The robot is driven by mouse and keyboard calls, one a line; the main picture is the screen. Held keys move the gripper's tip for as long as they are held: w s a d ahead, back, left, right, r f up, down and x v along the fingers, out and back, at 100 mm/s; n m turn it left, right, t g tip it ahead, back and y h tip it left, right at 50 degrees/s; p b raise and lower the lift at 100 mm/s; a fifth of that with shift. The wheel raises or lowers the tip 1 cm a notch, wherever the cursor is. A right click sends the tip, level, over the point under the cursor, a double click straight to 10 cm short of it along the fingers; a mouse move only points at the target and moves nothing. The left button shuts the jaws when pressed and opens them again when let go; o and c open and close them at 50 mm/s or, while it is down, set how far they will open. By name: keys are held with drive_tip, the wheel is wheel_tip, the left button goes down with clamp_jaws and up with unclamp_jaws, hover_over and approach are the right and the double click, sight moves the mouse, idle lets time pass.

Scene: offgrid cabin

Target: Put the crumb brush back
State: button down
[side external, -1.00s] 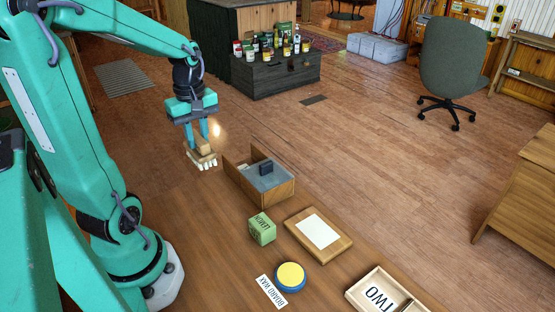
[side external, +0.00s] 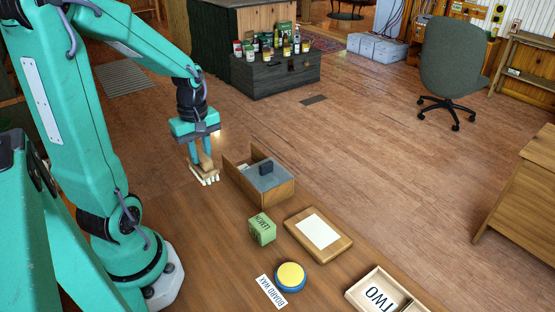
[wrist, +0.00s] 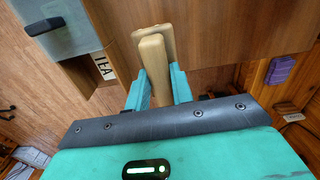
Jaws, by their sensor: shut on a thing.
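The crumb brush (side external: 206,170) has a wooden body with pale bristles pointing down. My gripper (side external: 201,158) is shut on it and holds it beside the left end of the wooden box. In the wrist view, the brush's wooden body (wrist: 153,55) shows between the two teal fingers (wrist: 157,88). I cannot tell whether the bristles touch the table. The wooden box (side external: 270,192) has a grey panel with a dark handle; in the wrist view, a grey panel (wrist: 58,28) and a label reading TEA (wrist: 104,68) lie to the left of the brush.
A green lemon box (side external: 262,229), a wooden board with a white sheet (side external: 340,245), a yellow-and-blue tin (side external: 290,277) beside a BOARD WAX label (side external: 271,292), and a tray marked TWO (side external: 355,291) stand toward the front right. The table in front of the brush looks clear.

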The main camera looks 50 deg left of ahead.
drive_tip(key=shift+f, duration=3.75)
drive_tip(key=shift+f, duration=0.25)
drive_tip(key=c, duration=1.1)
unclamp_jaws()
drive_tip(key=shift+c, duration=0.2)
drive_tip(key=shift+r, duration=3.9)
